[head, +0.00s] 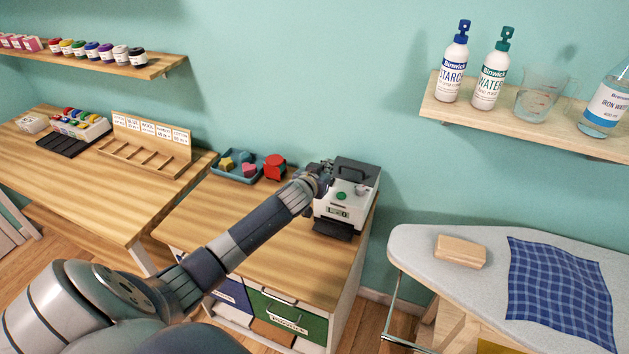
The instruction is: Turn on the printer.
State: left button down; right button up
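The printer (354,205) is a small white and dark-grey machine at the right back of the wooden cabinet top. It has a dark handle-like top part, a green round spot (341,195) on its upper face and a small greenish panel on its front. My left arm reaches across the cabinet from the lower left. My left gripper (322,172) is at the printer's upper left side, overlapping its edge in the view. I cannot tell whether it touches the printer, or whether its fingers are open or shut. My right gripper is not in view.
A blue tray (221,174) with colored pieces and a red object (275,167) sit left of the printer. A wall shelf (456,109) with bottles is at the upper right. An ironing board (415,243) with a wooden block and blue plaid cloth is at the right.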

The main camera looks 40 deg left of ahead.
pick_arm(q)
jog(key=shift+b+v, duration=0.5)
jog(key=shift+v, duration=0.25)
jog(key=f+b+v, duration=0.1)
jog(key=b+v, duration=0.1)
jog(key=v, duration=0.6)
jog(key=shift+s+d+f, duration=0.2)
jog(key=shift+s, duration=0.5)
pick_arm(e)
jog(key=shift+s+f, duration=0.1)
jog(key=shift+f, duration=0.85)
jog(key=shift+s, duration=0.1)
